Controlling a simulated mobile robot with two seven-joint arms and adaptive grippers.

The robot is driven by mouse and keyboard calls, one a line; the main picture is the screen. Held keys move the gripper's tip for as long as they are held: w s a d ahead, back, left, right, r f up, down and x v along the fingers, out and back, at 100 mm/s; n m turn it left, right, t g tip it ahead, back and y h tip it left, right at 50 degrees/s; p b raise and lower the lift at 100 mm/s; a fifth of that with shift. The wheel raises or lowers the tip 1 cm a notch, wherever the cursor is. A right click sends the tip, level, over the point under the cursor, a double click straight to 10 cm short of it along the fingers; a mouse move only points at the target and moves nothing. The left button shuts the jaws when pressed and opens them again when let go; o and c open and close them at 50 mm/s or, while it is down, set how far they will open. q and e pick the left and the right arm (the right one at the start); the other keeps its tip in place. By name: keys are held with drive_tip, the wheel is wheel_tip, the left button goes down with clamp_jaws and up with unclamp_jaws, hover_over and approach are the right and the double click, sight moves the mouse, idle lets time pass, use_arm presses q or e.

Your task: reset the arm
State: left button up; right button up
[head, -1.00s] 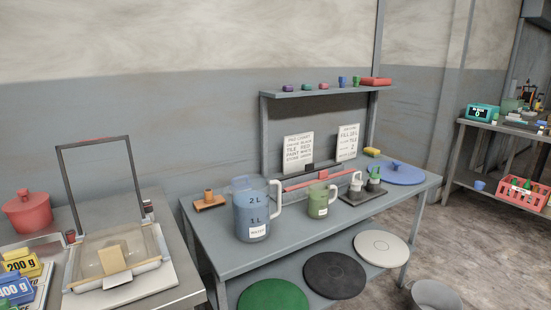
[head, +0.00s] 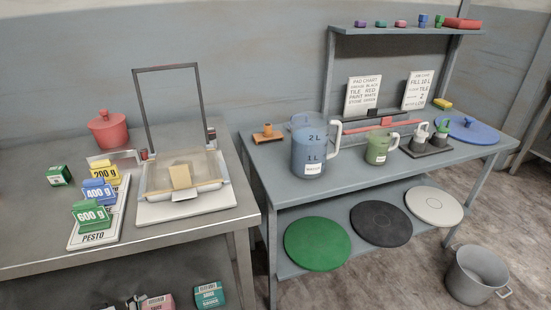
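Neither of my arms nor grippers shows in the head view, so I cannot see their pose or what they hold. The view takes in a steel table (head: 35,243) at the left and a grey-blue bench (head: 270,190) at the right. On the bench stand a large blue measuring jug (head: 308,155) marked in litres and a smaller green jug (head: 377,151). On the steel table, a tray device (head: 215,195) with a raised frame holds a tan block (head: 180,176).
Weight blocks stand on a pesto board (head: 80,238), near a red pot (head: 108,132). Green (head: 317,245), black (head: 381,224) and white (head: 434,206) discs lie on the bench's lower shelf. A metal pot (head: 477,275) stands on the floor at right. Floor between is partly clear.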

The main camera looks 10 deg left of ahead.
use_arm(q)
drive_tip(key=w+d+f+n+t+h+p, duration=0.1)
drive_tip(key=d+f+h, duration=0.5)
drive_tip(key=d, duration=0.8)
wheel_tip(320, 180, down, 2)
drive_tip(key=n+t+p, duration=0.1)
drive_tip(key=n+t, duration=0.1)
drive_tip(key=shift+w+d+t, duration=0.2)
drive_tip(key=shift+d+t, duration=0.05)
drive_tip(key=shift+t, duration=0.15)
use_arm(e)
drive_tip(key=shift+s+a+r, duration=0.3)
drive_tip(key=shift+s+r, duration=0.1)
drive_tip(key=shift+r, duration=0.2)
use_arm(q)
drive_tip(key=shift+f, duration=0.1)
use_arm(e)
drive_tip(key=shift+w+r, duration=0.25)
drive_tip(key=shift+r, duration=0.1)
